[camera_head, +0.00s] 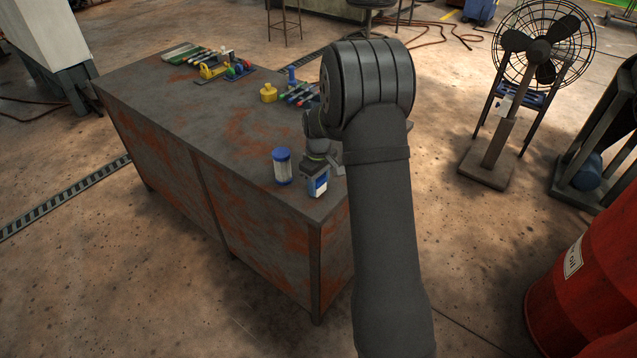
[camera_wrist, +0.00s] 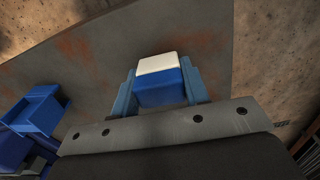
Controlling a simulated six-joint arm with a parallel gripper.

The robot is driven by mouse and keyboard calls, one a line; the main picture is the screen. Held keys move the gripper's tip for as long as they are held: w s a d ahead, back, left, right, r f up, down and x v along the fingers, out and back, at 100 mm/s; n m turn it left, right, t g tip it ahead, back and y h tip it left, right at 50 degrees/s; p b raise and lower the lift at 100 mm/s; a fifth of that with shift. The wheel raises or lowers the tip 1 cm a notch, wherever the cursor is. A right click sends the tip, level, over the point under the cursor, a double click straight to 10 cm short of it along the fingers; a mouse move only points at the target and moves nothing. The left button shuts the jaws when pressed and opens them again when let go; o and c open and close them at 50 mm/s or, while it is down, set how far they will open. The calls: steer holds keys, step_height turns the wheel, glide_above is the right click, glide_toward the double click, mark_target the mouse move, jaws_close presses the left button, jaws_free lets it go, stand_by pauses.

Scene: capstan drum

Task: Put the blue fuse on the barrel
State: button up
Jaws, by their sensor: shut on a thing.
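My gripper (camera_wrist: 166,88) is shut on a blue-and-white block (camera_wrist: 163,80), with one light-blue jaw on each side of it. The block also shows in the head view (camera_head: 318,186), at the near corner of the workbench; I cannot tell whether it touches the top. I take it to be the blue fuse. A blue-capped cylinder with a pale middle (camera_head: 282,167) stands upright just left of it, apart. A red barrel with an oil label (camera_head: 590,270) stands on the floor at the right, partly cut off by the frame and far from my gripper.
The rusty workbench (camera_head: 230,145) is bare in the middle. Coloured tools (camera_head: 190,54), a yellow piece (camera_head: 268,92) and other parts lie toward its back. Angular blue shapes (camera_wrist: 35,110) show at the wrist view's left. A fan (camera_head: 540,50) stands on the floor.

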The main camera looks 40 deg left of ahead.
steer(key=shift+f, duration=0.1)
steer(key=shift+f, duration=0.1)
steer(key=o, duration=1)
steer(key=shift+o, duration=0.4)
step_height(320, 180, up, 18)
steer(key=shift+s+f, duration=0.25)
steer(key=shift+s, duration=0.1)
